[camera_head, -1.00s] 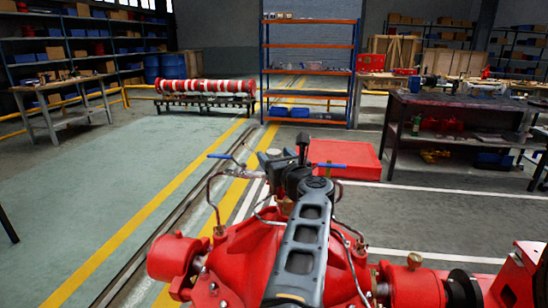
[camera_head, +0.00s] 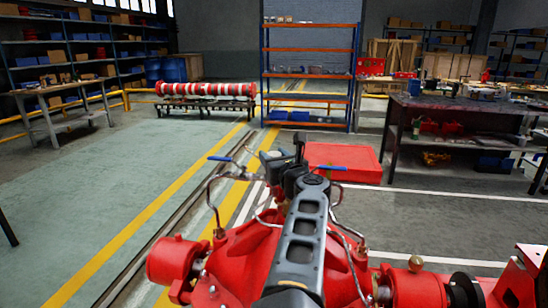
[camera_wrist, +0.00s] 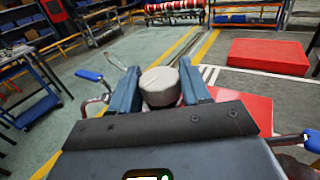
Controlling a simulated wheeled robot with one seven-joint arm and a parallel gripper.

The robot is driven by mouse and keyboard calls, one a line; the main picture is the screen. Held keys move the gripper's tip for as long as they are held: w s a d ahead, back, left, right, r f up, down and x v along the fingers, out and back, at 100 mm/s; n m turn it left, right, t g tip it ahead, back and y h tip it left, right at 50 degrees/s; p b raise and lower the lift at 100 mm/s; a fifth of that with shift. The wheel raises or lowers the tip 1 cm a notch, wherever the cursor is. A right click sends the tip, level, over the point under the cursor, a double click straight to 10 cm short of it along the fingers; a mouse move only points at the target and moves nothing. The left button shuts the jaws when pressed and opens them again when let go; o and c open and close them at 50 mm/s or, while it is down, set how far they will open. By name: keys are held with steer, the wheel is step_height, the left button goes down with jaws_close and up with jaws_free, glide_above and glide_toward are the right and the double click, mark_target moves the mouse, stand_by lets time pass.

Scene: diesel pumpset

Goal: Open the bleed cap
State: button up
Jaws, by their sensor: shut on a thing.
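The bleed cap is a round, pale grey cap (camera_wrist: 160,86) in the wrist view. It sits between the two blue-grey fingers of my gripper (camera_wrist: 161,88), which are shut on it from both sides. In the head view my gripper (camera_head: 281,160) is at the top of the red pumpset (camera_head: 242,258), beyond my arm. The cap cannot be made out there because my gripper and arm cover it. Whether the cap is loose or still seated cannot be told.
Blue-handled levers stand left (camera_head: 221,158) and right (camera_head: 330,168) of my gripper, with bent metal pipes (camera_head: 213,195) below. A low red box (camera_head: 345,163) lies beyond. A workbench (camera_head: 455,105) stands at right. The floor at left is clear.

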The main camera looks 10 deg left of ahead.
steer(key=shift+c, duration=0.6)
steer(key=shift+w+d+n+g+y, duration=0.1)
steer(key=shift+d+n+g+y, duration=0.1)
steer(key=shift+n+g+y, duration=0.95)
steer(key=shift+a+n+g+y+b, duration=0.25)
steer(key=shift+n+g+y+b, duration=0.3)
steer(key=shift+n+g+y, duration=0.85)
steer(key=shift+m, duration=0.25)
steer(key=o, duration=0.9)
steer(key=shift+o, duration=0.2)
steer(key=shift+d, duration=0.1)
